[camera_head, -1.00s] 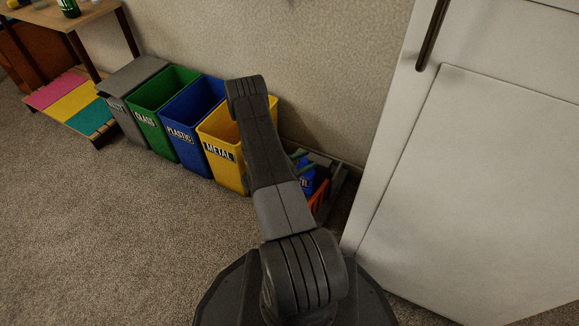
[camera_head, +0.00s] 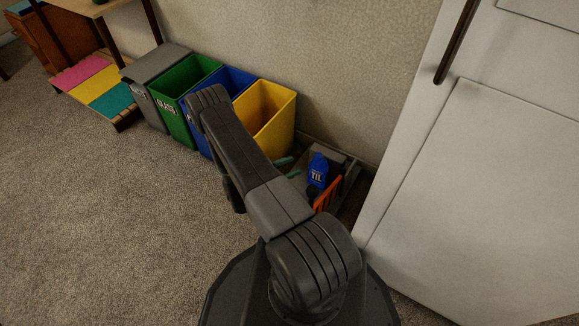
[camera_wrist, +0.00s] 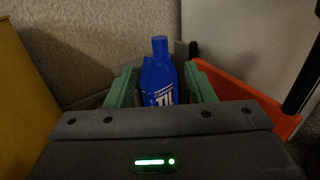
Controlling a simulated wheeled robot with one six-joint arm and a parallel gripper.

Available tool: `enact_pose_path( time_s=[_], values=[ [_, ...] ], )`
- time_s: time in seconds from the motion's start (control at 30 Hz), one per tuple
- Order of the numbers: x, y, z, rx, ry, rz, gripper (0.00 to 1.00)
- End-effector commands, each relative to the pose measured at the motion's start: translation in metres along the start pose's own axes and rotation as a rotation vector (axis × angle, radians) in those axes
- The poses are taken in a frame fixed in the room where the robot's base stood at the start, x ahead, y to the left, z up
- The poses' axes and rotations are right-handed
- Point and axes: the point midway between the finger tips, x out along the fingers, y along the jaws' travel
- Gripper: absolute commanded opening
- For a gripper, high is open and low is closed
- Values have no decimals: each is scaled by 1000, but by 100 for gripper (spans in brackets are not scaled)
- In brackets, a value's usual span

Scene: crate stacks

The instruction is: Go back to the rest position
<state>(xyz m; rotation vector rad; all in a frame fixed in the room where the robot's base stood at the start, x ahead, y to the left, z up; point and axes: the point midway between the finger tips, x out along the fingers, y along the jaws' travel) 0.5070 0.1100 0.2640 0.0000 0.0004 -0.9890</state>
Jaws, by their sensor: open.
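My gripper (camera_wrist: 161,70) is open, with its two green fingers apart in the wrist view. The blue bottle (camera_wrist: 157,85), with white lettering, shows upright between and beyond the fingers. In the head view my green fingertips (camera_head: 288,167) poke out from behind my dark arm, left of the blue bottle (camera_head: 318,172) and apart from it. The bottle stands in a low grey crate (camera_head: 350,178) by the wall. The rest of my gripper is hidden behind my arm in the head view.
An orange object (camera_head: 326,196) is beside the bottle. The yellow bin (camera_head: 284,128), blue bin (camera_head: 232,78), green bin (camera_head: 178,120) and grey bin (camera_head: 150,62) line the wall at left. A white cabinet (camera_head: 470,190) stands close on the right. Carpet at left is clear.

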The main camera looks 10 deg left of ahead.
Motion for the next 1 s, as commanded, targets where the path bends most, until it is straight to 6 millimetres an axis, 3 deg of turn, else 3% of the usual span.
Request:
enact_pose_path(
  time_s=[0.57,0.77,1.0],
  values=[
    [3,0,0,0,0,0,49],
    [24,0,-2,0,0,-3,49],
    [61,-1,-2,1,0,-4,49]
  ],
)
